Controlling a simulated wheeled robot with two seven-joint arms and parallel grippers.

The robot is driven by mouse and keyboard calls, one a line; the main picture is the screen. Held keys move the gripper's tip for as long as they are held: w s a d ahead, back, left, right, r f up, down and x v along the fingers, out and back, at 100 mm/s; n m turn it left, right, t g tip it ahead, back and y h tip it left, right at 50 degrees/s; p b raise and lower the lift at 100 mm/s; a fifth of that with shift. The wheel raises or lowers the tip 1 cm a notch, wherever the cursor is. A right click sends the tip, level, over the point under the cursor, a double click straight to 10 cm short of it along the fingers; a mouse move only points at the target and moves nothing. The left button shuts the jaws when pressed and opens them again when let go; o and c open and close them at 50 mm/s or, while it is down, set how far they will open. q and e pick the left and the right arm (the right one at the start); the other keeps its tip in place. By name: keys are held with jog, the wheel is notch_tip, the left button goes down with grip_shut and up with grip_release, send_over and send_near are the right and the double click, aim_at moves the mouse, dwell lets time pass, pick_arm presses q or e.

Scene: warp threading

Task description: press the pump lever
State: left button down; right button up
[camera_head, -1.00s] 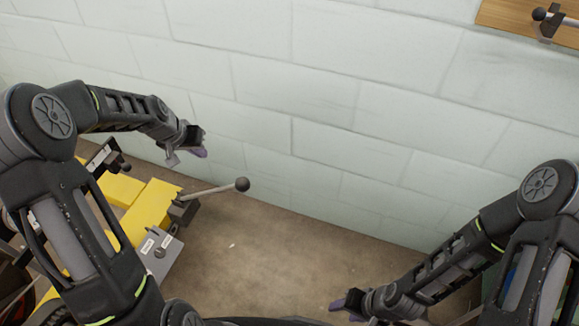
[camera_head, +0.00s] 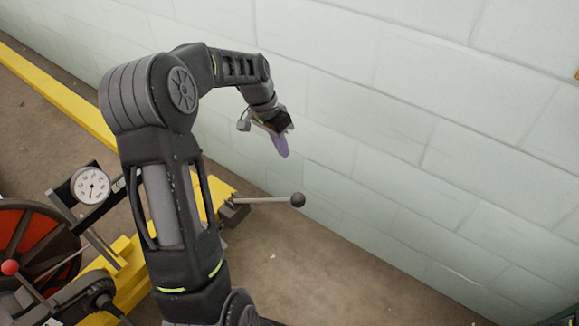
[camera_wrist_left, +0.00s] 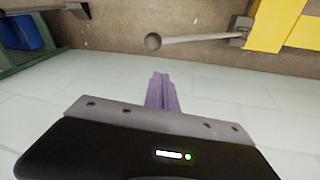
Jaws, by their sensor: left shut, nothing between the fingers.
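The pump lever (camera_head: 262,199) is a thin grey rod with a dark ball knob (camera_head: 298,200) at its free end. It sticks out to the right from a dark bracket on a yellow machine (camera_head: 222,190). My left gripper (camera_head: 283,152) has purple fingers and is shut and empty. In the head view it appears above the knob; the two are apart. In the left wrist view the lever (camera_wrist_left: 195,38) runs across the top, with its knob (camera_wrist_left: 153,41) just beyond the shut fingertips (camera_wrist_left: 160,78). My right gripper is not in view.
A pale block wall (camera_head: 400,130) stands close behind the gripper. At the left are a round gauge (camera_head: 91,186), an orange-and-black wheel (camera_head: 30,245) and a red-knobbed lever (camera_head: 10,267). A yellow beam (camera_head: 60,92) lies on the floor. The brown floor (camera_head: 330,270) right of the machine is clear.

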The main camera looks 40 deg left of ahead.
pick_arm(q)
jog(key=x, duration=0.4)
jog(key=s+b+x, duration=0.1)
jog(key=x, duration=0.3)
jog(key=d+x, duration=0.1)
jog(key=x, duration=0.4)
jog(key=shift+s, duration=0.3)
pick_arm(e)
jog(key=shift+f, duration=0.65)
pick_arm(q)
jog(key=shift+d, duration=0.1)
